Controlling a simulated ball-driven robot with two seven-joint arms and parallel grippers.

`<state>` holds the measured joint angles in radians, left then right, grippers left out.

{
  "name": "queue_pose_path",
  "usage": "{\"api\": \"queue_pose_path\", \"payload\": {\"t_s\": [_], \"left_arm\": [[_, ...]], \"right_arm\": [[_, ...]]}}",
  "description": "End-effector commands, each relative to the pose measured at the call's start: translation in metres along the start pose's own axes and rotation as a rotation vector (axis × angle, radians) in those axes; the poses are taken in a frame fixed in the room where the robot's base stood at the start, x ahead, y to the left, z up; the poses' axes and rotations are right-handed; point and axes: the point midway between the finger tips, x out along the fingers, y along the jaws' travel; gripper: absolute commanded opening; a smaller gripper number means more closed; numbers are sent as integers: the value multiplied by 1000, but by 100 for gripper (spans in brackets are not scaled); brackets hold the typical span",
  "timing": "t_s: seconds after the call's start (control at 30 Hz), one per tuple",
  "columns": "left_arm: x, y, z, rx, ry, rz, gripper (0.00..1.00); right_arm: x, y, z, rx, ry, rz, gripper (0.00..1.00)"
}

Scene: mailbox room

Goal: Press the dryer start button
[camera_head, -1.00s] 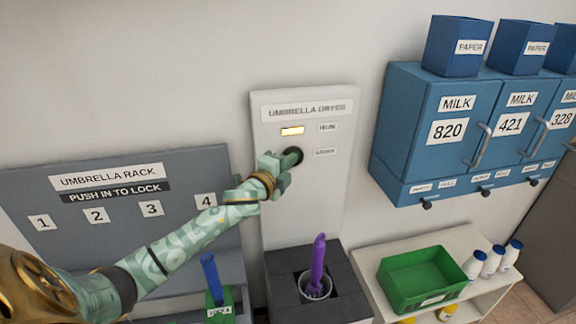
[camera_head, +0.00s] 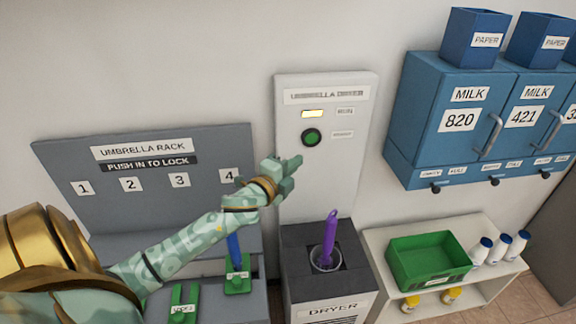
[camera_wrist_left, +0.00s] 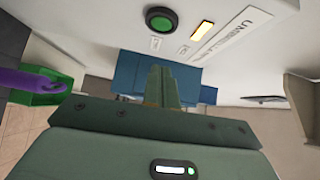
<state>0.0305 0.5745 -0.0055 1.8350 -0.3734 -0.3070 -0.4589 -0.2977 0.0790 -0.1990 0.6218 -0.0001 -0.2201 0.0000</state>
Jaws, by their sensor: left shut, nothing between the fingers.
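The umbrella dryer panel (camera_head: 350,115) is a white upright board above a dark dryer box (camera_head: 310,235). Its round start button (camera_head: 312,138) is green with a black ring, below a lit yellow-orange lamp (camera_head: 312,114). The button also shows in the left wrist view (camera_wrist_left: 160,20). My left gripper (camera_head: 292,163) is shut and empty, below and left of the button and apart from it. Its closed fingers (camera_wrist_left: 163,85) show in the left wrist view. A purple umbrella (camera_head: 329,240) stands in the dryer's holder. My right gripper is not in view.
The grey umbrella rack (camera_head: 205,150) stands at the left, with a blue umbrella (camera_head: 234,248) in a green holder. Blue milk boxes (camera_head: 430,100) hang at the right. Below them, a green crate (camera_head: 430,255) and white bottles (camera_head: 500,248) sit on a white shelf (camera_head: 385,238).

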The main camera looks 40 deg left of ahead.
Motion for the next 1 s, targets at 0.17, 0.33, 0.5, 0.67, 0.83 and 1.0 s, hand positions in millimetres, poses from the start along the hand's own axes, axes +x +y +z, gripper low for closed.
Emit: {"api": "queue_pose_path", "payload": {"t_s": [0.17, 0.33, 0.5, 0.67, 0.83, 1.0], "left_arm": [[-18, -1, 0, -2, 0, 0, 0], [-22, 0, 0, 0, 0, 0, 0], [-22, 0, 0, -1, 0, 0, 0], [-22, 0, 0, -1, 0, 0, 0], [-22, 0, 0, 0, 0, 0, 0], [-22, 0, 0, 0, 1, 0, 0]], "right_arm": [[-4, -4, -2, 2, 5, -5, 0], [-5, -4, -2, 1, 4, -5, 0], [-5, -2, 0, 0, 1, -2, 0], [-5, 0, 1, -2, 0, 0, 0], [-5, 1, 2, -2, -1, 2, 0], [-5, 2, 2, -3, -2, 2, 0]]}}
